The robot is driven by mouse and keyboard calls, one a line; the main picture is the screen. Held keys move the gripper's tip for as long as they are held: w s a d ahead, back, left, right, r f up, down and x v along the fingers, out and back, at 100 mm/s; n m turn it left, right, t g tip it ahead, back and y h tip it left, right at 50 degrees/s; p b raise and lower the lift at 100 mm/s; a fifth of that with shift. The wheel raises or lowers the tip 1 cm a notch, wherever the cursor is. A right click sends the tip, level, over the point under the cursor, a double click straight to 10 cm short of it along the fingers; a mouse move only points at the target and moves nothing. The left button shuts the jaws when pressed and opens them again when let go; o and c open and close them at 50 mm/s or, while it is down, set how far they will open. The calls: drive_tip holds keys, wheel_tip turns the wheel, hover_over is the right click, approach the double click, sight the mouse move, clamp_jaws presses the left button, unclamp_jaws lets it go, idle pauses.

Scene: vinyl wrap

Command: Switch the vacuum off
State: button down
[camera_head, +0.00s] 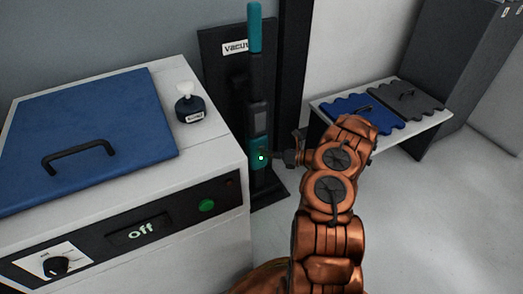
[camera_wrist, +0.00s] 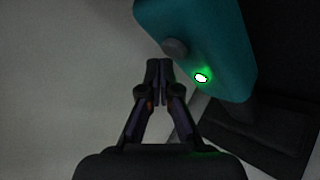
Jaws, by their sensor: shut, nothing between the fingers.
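The vacuum (camera_head: 259,147) is a slim upright teal and dark device. It stands against a dark panel with a partly hidden label (camera_head: 235,47) that begins "VACUU". A small green light (camera_head: 261,158) glows on its lower teal body. In the wrist view the teal body (camera_wrist: 215,45) fills the upper right, with the bright green light (camera_wrist: 201,77) and a round grey button (camera_wrist: 175,48) on it. My gripper (camera_wrist: 159,68) is shut and empty, its tips just below and left of the button. I cannot tell whether they touch it. In the head view my gripper (camera_head: 278,157) is right beside the vacuum.
A white cabinet (camera_head: 222,160) stands left of the vacuum, with a blue handled lid (camera_head: 95,115), a knob (camera_head: 56,266), a display (camera_head: 140,232) reading "off" and a green button (camera_head: 207,205). A small dark bottle (camera_head: 190,108) stands on it. A bench (camera_head: 433,121) holds blue and grey panels.

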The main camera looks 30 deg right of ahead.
drive_tip(key=shift+w, duration=0.2)
drive_tip(key=shift+w, duration=0.3)
drive_tip(key=shift+s, duration=0.2)
idle(0.4)
drive_tip(key=shift+s, duration=0.4)
drive_tip(key=shift+s+a+p, duration=0.2)
drive_tip(key=shift+s+p, duration=1.1)
drive_tip(key=shift+s, duration=1.6)
